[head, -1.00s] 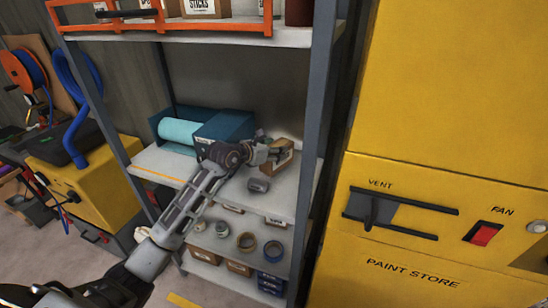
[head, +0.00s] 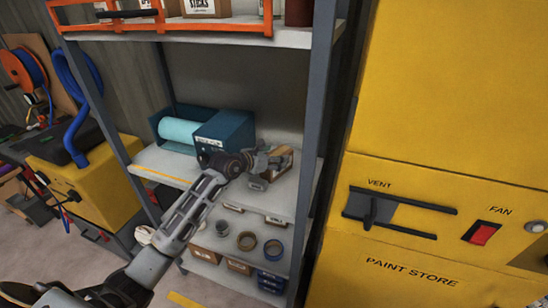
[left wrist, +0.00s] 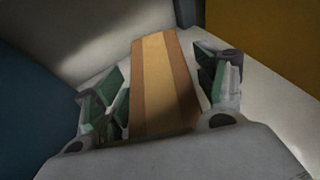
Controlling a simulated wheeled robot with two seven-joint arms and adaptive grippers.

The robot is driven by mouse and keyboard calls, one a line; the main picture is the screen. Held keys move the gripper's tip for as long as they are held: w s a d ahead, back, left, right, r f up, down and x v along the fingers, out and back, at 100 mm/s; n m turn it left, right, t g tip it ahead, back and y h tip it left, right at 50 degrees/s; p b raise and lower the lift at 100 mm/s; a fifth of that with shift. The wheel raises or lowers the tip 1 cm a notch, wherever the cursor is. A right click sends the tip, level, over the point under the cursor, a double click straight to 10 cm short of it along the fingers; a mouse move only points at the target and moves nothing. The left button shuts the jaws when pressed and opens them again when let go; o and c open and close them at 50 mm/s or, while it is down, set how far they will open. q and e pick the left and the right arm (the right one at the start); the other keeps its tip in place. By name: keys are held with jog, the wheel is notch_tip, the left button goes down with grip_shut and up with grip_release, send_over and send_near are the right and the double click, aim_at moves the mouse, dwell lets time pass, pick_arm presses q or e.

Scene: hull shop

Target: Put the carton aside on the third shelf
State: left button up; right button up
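The carton (head: 284,160) is a small brown box at the right end of the shelf board (head: 165,166) with the blue dispenser. In the left wrist view the carton (left wrist: 163,85) shows a lighter tape stripe along its top and appears to rest on the pale board. My left gripper (head: 270,161) reaches over the board to the carton and hides part of it. In the left wrist view its fingers (left wrist: 163,92) stand either side of the carton, with narrow gaps showing, so it looks open around it. My right gripper is out of view.
A blue dispenser (head: 226,128) with a pale roll (head: 180,131) stands left of the carton. A small grey item (head: 257,183) lies in front. The rack's upright (head: 312,130) is close on the right. Tape rolls (head: 246,241) stand on the board below.

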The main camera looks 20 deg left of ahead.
pick_arm(q)
jog(key=shift+r, duration=0.2)
dwell(0.3)
jog(key=shift+v, duration=1.15)
jog(key=b+v, duration=0.2)
jog(key=v, duration=0.7)
jog(key=shift+s+a+f, duration=0.1)
jog(key=shift+a+f, duration=0.05)
jog(key=shift+s, duration=0.2)
jog(key=shift+s+r, duration=0.1)
jog(key=shift+r, duration=0.1)
